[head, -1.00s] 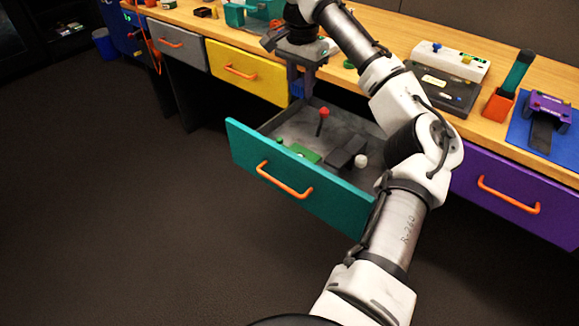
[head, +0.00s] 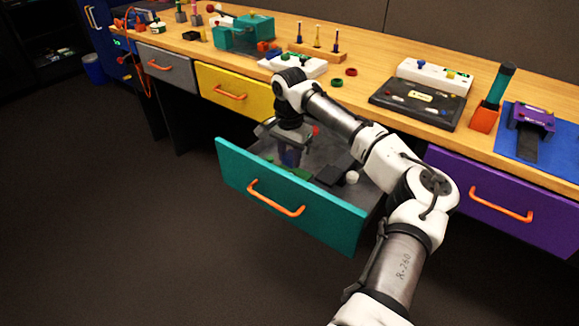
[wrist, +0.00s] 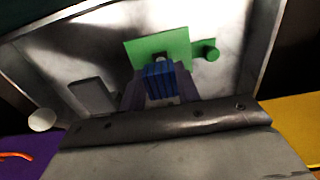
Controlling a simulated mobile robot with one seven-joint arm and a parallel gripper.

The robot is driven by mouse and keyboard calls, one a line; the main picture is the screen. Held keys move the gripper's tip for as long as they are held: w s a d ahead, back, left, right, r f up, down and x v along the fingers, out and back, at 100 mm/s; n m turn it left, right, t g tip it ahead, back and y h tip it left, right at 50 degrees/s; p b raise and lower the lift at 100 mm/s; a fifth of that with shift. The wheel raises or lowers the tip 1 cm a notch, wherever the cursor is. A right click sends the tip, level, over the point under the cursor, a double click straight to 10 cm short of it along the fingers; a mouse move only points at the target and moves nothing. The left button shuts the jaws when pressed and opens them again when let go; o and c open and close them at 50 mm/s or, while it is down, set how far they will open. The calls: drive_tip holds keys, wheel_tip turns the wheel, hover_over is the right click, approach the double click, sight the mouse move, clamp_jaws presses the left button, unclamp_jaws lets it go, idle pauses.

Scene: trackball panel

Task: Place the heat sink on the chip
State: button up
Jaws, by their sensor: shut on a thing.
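The heat sink (wrist: 160,82) is a blue finned block held between the two fingers of my gripper (wrist: 160,92) in the wrist view. In the head view my gripper (head: 289,160) reaches down into the open teal drawer, and the heat sink is mostly hidden there. A green board (wrist: 148,48) lies on the drawer floor, also seen in the head view (head: 299,172). A small dark chip (wrist: 161,58) on the board shows just beyond the heat sink, partly covered by it. I cannot tell whether the heat sink touches the board.
The teal drawer (head: 290,208) also holds a dark block (head: 331,175), a white round piece (head: 352,177), a red ball (head: 316,131) and a small green cylinder (wrist: 207,50). The drawer walls surround my gripper. The wooden bench (head: 370,75) above carries several devices.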

sight(290, 166)
drive_tip(key=shift+f, duration=2)
drive_tip(key=o, duration=1)
drive_tip(key=shift+f, duration=0.15)
drive_tip(key=shift+c, duration=0.2)
wheel_tip(290, 166, up, 12)
drive_tip(key=shift+r, duration=0.15)
